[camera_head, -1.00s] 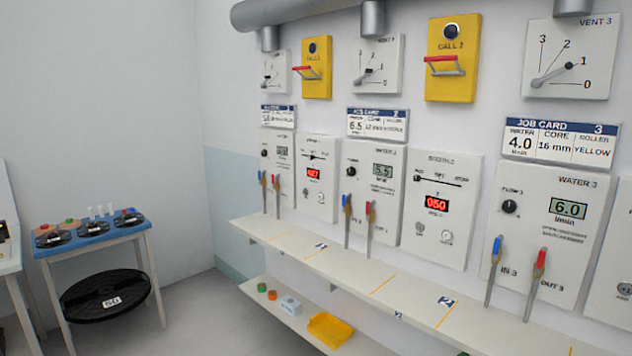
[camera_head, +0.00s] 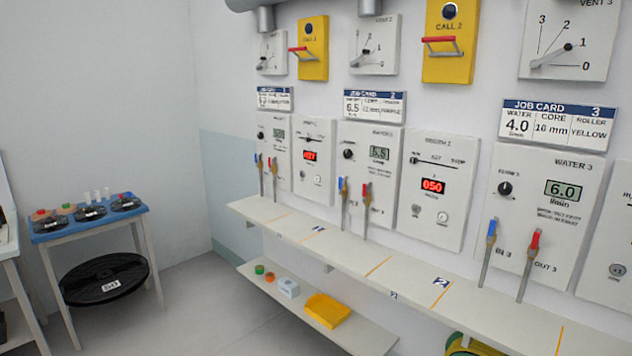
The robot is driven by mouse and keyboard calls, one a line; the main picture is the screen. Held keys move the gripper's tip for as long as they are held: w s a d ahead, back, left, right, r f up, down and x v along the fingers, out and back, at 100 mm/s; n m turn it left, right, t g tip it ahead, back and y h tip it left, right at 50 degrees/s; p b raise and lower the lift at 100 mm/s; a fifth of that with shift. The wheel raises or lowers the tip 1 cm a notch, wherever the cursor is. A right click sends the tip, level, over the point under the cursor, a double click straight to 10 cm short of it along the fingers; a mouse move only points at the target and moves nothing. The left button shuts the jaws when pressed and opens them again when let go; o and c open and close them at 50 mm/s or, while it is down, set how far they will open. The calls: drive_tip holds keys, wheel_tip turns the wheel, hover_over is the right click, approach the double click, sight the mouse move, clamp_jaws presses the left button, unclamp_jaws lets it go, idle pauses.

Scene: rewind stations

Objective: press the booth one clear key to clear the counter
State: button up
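The booth one counter panel (camera_head: 312,164) is on the wall left of centre. It has a small red lit display (camera_head: 310,155) whose digits I cannot read surely. Below the display are small round controls (camera_head: 318,180), too small to read, so I cannot tell which is the clear key. The job card for that booth (camera_head: 275,99) hangs up and to the left. The water panel of booth one (camera_head: 275,150) stands to its left, with a blue and a red lever in front. My gripper is not in view.
A long white shelf (camera_head: 340,257) runs below the panels, with a lower shelf (camera_head: 375,335) holding a yellow tray (camera_head: 327,310). Booth two's counter (camera_head: 433,187) is to the right. A blue table (camera_head: 62,234) with reels stands at left. Open floor lies between.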

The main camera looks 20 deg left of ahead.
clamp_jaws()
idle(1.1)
